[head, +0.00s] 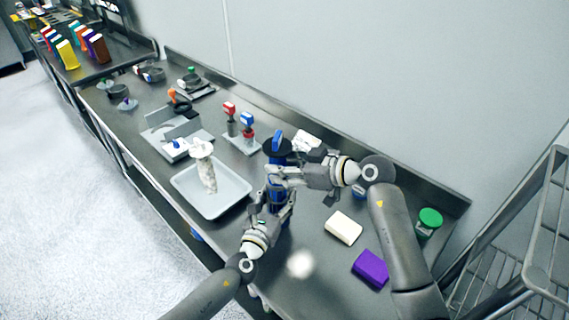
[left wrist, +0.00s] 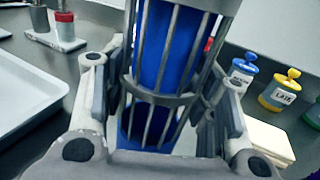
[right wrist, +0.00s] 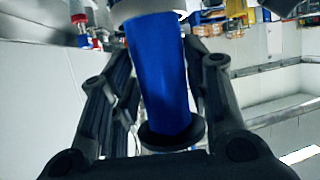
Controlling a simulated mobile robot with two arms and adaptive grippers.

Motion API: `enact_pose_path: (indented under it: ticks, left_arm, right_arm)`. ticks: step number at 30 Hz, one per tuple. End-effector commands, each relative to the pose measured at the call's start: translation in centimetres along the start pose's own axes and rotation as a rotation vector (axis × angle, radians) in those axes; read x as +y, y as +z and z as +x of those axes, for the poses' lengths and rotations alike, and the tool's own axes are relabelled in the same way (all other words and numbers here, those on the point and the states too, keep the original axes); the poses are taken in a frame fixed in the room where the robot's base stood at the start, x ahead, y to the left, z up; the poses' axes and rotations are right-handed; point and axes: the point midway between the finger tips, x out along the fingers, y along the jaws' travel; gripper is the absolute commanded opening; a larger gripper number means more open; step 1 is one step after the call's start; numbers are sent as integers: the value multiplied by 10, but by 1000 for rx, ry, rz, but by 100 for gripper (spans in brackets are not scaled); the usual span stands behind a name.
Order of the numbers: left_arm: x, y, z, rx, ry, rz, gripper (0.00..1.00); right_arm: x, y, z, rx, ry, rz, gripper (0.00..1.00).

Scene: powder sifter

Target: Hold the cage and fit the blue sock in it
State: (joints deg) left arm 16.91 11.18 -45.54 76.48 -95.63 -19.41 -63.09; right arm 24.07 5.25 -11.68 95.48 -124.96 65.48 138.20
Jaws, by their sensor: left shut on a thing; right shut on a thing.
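The grey barred cage (left wrist: 152,98) stands between the fingers of my left gripper (left wrist: 160,110), which is shut on it. The blue sock (left wrist: 172,50) shows behind the cage bars. In the right wrist view, a smooth length of the sock (right wrist: 160,75) runs between the fingers of my right gripper (right wrist: 155,90), from a grey ring (right wrist: 145,8) down to a black disc (right wrist: 172,136). My right gripper is shut on the sock. In the head view, the right gripper (head: 276,172) is above the left gripper (head: 272,208). How deep the sock sits is partly hidden.
A pale tray (head: 238,190) with a whitish cylinder (head: 207,172) lies to the left. A cream block (head: 343,227), a purple block (head: 370,268) and a green-lidded jar (head: 429,221) are to the right. Red and blue stamp-like tools (head: 237,118) stand behind. A rack (head: 520,240) borders the right.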

Motion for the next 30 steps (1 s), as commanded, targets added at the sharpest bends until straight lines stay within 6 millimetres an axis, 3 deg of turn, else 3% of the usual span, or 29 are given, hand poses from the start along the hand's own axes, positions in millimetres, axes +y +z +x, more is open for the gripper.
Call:
enact_pose_path:
  ticks: [23, 24, 30]
  left_arm:
    - [0, 0, 0, 0, 0, 0, 26]
    - [0, 0, 0, 0, 0, 0, 26]
    - [0, 0, 0, 0, 0, 0, 26]
  right_arm:
    - [0, 18, 8, 0, 0, 1, 14]
    - [0, 19, 8, 0, 0, 1, 45]
    - [0, 20, 8, -3, -1, 2, 69]
